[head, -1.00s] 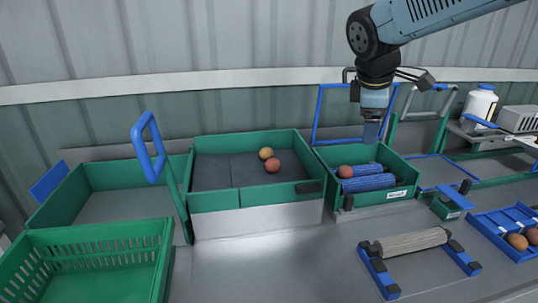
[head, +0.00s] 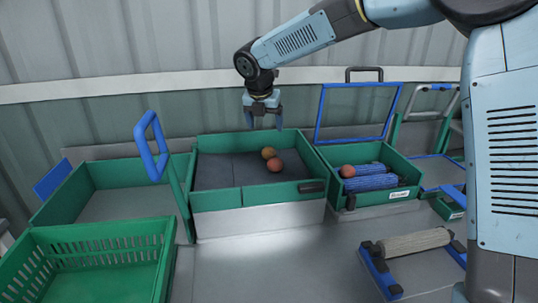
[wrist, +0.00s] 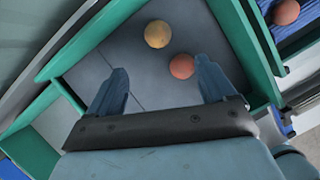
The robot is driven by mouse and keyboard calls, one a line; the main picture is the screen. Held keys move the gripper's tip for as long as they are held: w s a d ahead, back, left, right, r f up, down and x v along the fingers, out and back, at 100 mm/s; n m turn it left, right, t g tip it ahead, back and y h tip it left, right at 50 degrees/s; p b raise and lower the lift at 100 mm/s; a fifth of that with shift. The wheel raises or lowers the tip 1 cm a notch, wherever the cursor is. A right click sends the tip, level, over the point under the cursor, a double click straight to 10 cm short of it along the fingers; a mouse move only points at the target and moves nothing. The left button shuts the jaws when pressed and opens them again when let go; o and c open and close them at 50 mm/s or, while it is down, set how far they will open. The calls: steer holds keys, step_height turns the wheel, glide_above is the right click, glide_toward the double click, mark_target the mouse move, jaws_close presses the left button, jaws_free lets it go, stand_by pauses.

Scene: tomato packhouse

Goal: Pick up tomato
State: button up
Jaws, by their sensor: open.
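Two tomatoes lie close together on the dark floor of a green-walled tray (head: 216,201). One is orange-yellow (head: 269,153) and sits farther back; the other is redder (head: 275,165) and sits just in front. My gripper (head: 264,120) points down above the back of this tray, open and empty. In the wrist view my gripper (wrist: 163,80) has its two fingers spread wide. A third, reddish tomato (head: 347,171) rests by blue rollers in the bin to the right.
The bin with blue rollers (head: 369,183) stands right of the tray, with a blue frame (head: 317,118) behind it. A blue-handled post (head: 163,165) rises at the tray's left. A green crate (head: 95,232) is front left. A roller stand (head: 414,243) is front right.

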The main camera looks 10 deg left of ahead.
mark_target(268, 148)
steer(key=x, duration=1.4)
steer(key=shift+a, duration=0.2)
steer(key=shift+r, duration=0.1)
steer(key=c, duration=0.8)
steer(key=shift+c, duration=0.2)
steer(key=shift+r, duration=0.1)
